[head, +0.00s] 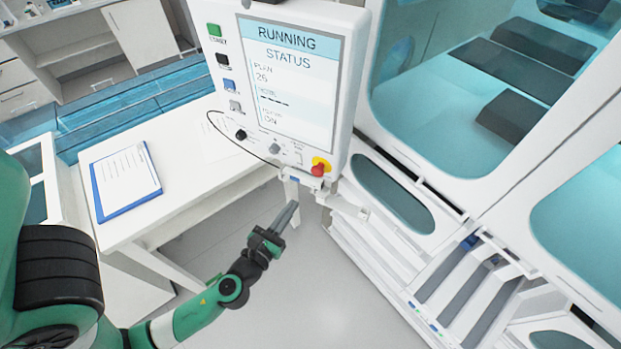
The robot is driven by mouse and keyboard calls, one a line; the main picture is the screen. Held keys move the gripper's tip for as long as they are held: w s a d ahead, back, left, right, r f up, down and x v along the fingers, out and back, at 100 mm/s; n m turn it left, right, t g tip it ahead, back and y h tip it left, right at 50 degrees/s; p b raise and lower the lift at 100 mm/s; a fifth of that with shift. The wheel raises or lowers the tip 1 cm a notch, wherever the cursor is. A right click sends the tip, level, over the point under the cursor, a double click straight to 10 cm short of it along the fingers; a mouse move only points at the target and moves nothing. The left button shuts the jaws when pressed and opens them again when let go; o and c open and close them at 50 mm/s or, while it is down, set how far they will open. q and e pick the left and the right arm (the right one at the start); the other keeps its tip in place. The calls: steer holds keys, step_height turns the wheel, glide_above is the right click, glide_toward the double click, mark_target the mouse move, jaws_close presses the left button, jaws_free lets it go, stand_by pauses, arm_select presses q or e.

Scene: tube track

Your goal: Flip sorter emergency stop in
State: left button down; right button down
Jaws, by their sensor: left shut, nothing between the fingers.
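The emergency stop is a red button (317,171) on a yellow base at the lower right corner of the white control panel (343,120). The panel's screen (288,85) reads RUNNING and STATUS. My left gripper (291,207) is shut and empty. It points up and right, and in the picture it lies below and left of the red button, apart from it. My right gripper is not in view.
A white table (188,190) with a blue clipboard (125,180) stands left of the panel. A white machine with teal windows (480,75) fills the right side. The grey floor (330,290) is clear below the panel.

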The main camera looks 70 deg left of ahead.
mark_target(316, 173)
arm_select(q)
steer(key=p+x, duration=0.1)
steer(key=x, duration=0.9)
steer(key=shift+r, duration=0.1)
steer(key=shift+w+a, duration=0.25)
steer(key=shift+w, duration=0.1)
steer(key=shift+w, duration=0.1)
